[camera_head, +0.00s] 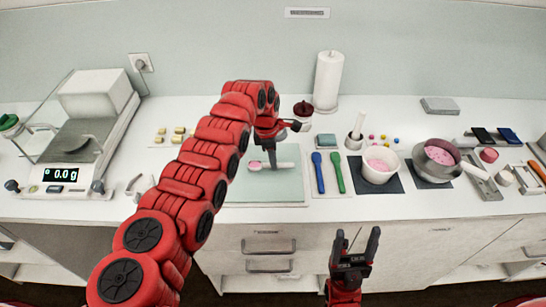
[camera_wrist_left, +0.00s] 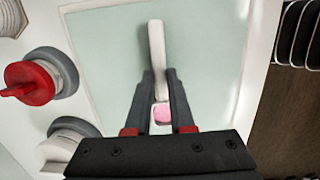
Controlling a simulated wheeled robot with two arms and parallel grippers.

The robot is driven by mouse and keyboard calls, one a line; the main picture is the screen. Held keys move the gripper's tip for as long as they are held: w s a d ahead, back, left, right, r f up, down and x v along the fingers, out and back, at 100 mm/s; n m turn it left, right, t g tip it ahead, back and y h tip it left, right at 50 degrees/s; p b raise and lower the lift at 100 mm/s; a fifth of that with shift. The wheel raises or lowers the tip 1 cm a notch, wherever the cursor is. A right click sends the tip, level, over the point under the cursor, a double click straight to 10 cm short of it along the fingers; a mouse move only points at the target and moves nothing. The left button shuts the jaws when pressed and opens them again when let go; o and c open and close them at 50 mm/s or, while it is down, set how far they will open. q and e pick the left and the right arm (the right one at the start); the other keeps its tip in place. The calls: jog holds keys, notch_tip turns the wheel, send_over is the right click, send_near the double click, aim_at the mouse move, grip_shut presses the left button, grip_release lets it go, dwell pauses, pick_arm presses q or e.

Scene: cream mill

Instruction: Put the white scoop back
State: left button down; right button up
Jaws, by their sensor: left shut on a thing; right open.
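The white scoop (camera_head: 286,165) is over the pale green mat (camera_head: 285,186), with pink material in its bowl. My left gripper (camera_head: 271,161) reaches down from above and is shut on the scoop. In the left wrist view the fingers (camera_wrist_left: 159,78) close on either side of the scoop (camera_wrist_left: 156,42). Its handle points away and the pink-filled bowl lies between the fingers. I cannot tell whether the scoop touches the mat. My right gripper (camera_head: 357,237) is open and empty, in front of the counter's edge.
Right of the mat lie a blue spatula (camera_head: 318,172) and a green spatula (camera_head: 337,172). A white bowl (camera_head: 380,164) and a pot (camera_head: 436,160), both with pink contents, stand further right. A balance (camera_head: 75,135) reading 0.0 g stands left. A paper roll (camera_head: 327,82) stands behind.

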dwell(0.4)
pick_arm(q)
jog(key=c, duration=0.7)
grip_release()
